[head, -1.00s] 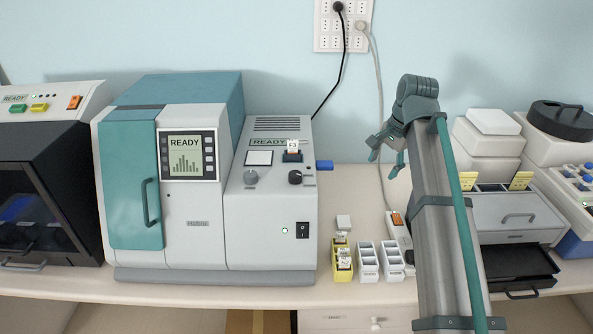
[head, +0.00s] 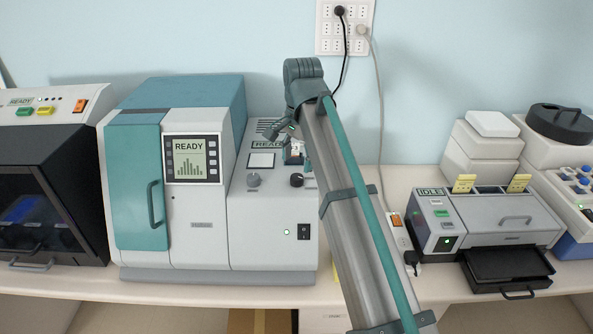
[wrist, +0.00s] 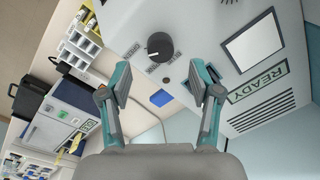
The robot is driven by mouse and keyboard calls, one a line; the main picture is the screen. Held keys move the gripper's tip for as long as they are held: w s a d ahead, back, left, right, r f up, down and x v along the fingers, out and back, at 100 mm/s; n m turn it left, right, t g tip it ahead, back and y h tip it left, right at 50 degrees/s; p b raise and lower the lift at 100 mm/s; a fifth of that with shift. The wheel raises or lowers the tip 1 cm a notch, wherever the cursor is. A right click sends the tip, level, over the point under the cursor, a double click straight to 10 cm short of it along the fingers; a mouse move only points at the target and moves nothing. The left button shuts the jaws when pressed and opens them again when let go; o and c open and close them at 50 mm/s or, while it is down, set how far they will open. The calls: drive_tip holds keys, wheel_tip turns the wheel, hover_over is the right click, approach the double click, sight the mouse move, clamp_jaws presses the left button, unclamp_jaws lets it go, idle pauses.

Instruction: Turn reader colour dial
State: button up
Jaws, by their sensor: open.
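In the head view my gripper (head: 288,136) is above the reader's back part, partly hidden by my arm.
A blue block (wrist: 161,97) shows beside the reader. An outlet panel with cables (head: 344,27) is behind. A stainer reading IDLE (head: 500,220) stands at the right.

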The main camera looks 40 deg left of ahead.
sight(297, 177)
drive_tip(key=shift+a+f+p, duration=0.15)
drive_tip(key=shift+f+p, duration=0.65)
drive_tip(key=shift+f, duration=2.05)
drive_tip(key=c, duration=1.1)
